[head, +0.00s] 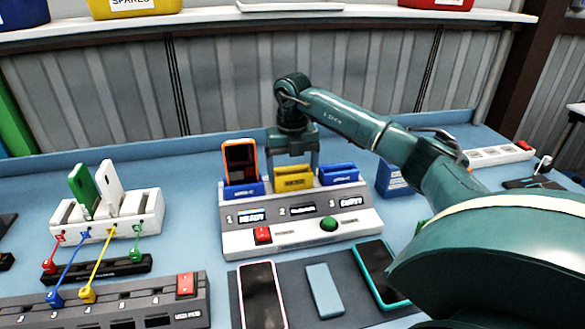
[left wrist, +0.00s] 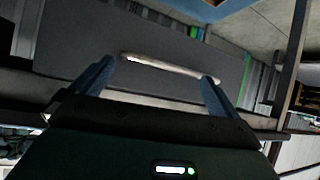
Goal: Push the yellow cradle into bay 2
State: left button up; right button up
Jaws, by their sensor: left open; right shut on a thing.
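The yellow cradle (head: 294,180) is at the middle bay of the grey and white station (head: 290,216), above the number 2. I cannot tell how deep it sits in bay 2. My right gripper (head: 294,164) reaches down from above and is shut on the yellow cradle, its fingers at the cradle's top. A blue cradle (head: 243,190) with an orange phone (head: 239,161) in it stands in bay 1. An empty blue cradle (head: 338,175) stands in bay 3. My left gripper (left wrist: 158,75) is open in the left wrist view, with nothing seen between its fingers.
The station front has a red button (head: 262,234) and a green button (head: 329,223). Phones lie on a dark mat (head: 345,300) in front. A white rack (head: 140,216) with cables stands left. A blue box (head: 393,180) stands right, near my right arm.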

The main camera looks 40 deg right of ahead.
jog(key=shift+f, duration=0.55)
dwell(0.5)
jog(key=o, duration=0.9)
notch_tip(320, 180, up, 13)
jog(key=shift+r, duration=0.1)
jog(key=shift+s, duration=0.1)
dwell(0.7)
